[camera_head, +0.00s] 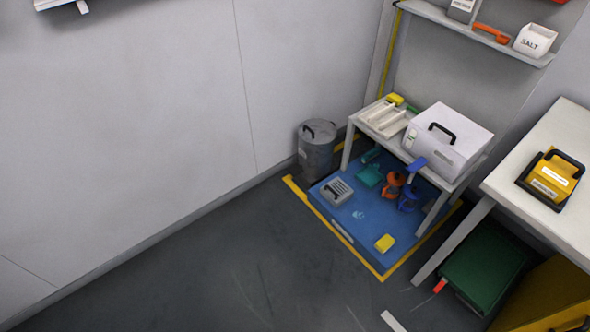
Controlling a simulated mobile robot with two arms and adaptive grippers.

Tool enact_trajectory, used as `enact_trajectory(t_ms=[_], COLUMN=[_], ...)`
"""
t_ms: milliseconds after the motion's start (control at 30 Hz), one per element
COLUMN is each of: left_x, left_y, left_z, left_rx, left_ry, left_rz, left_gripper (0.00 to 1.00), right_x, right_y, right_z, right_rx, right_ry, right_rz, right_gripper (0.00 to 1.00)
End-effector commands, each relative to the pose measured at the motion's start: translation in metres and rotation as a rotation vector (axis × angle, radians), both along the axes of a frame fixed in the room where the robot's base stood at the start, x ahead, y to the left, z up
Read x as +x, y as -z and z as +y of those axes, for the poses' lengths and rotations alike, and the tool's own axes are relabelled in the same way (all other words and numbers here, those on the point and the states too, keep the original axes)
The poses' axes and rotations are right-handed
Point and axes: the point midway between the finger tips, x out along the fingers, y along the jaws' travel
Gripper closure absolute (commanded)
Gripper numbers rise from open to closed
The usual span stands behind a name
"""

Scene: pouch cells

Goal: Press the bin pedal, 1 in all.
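A grey cylindrical bin (317,150) with a dark handle on its lid stands against the wall, beside the left end of a white bench. Its lid looks closed. I cannot make out a pedal at its base, where the blue mat and shadow meet it. Neither of my grippers shows in this view.
A white bench (345,152) bears a white case (447,142). A white table (541,140) stands right. Floor at left is clear.

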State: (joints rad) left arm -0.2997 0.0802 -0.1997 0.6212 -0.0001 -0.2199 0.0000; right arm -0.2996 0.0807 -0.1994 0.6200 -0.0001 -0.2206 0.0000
Motion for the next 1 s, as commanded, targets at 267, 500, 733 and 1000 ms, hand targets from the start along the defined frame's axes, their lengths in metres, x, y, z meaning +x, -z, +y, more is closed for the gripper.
enact_trajectory(t_ms=[267,500,733,1000], left_x=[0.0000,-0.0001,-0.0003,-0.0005], left_y=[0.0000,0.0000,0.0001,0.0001], left_z=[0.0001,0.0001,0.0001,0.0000], left_rx=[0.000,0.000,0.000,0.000], left_ry=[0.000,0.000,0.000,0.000], left_rz=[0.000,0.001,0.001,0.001], left_gripper=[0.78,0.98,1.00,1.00], right_x=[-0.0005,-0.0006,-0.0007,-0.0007], right_y=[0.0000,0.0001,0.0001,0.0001], right_z=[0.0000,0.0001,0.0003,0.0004], right_rx=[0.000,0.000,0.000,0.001], right_ry=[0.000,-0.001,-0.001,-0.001], right_rz=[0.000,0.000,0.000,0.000], right_gripper=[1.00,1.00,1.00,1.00])
